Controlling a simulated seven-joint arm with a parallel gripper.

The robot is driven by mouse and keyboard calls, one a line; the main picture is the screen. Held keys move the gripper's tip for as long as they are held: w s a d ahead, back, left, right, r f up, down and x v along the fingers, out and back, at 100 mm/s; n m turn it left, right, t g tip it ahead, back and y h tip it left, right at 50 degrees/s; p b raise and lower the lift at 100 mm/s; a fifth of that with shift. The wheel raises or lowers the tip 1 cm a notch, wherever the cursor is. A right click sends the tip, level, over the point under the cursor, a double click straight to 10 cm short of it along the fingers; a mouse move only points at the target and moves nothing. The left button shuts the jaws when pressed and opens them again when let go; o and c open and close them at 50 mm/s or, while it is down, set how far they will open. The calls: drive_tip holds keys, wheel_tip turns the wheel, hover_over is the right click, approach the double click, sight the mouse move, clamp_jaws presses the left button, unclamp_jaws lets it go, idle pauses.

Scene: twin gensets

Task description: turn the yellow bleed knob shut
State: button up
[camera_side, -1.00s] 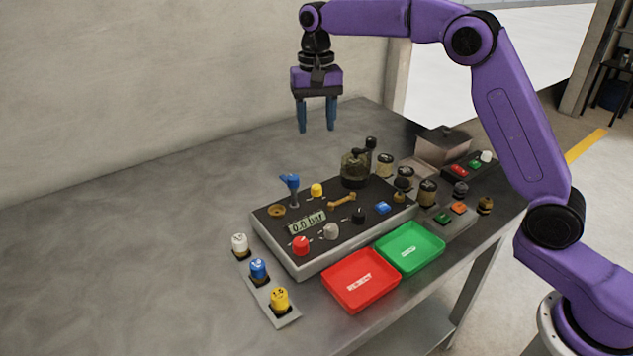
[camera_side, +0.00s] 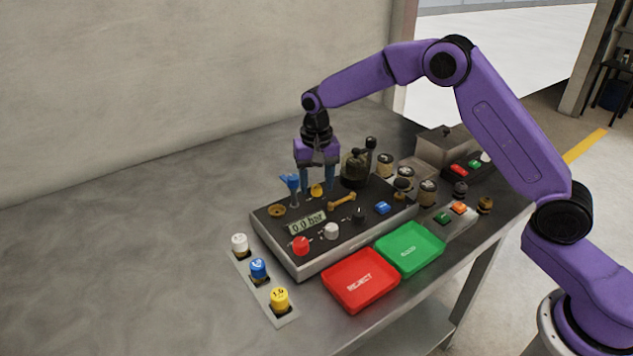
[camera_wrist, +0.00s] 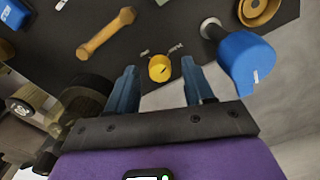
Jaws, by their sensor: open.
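The small yellow bleed knob (camera_side: 316,190) stands near the back edge of the black-topped panel (camera_side: 284,232). In the wrist view the yellow knob (camera_wrist: 160,68) shows a dark pointer mark, with small printed labels beside it. My gripper (camera_side: 316,188) is open, pointing down right at the knob. In the wrist view the blue fingers of my gripper (camera_wrist: 160,80) are apart, one on each side of the knob's line, and nothing is held. I cannot tell how far the fingertips reach down beside the knob.
A blue-handled valve (camera_side: 290,183) stands close left of the knob, and a dark round fitting (camera_side: 355,168) close right. A tan wrench-shaped bar (camera_side: 342,200) lies in front. Red (camera_side: 360,281) and green (camera_side: 410,249) trays sit at the front. The table's left side is clear.

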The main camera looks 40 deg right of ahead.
drive_tip(key=shift+f, duration=0.2)
clamp_jaws()
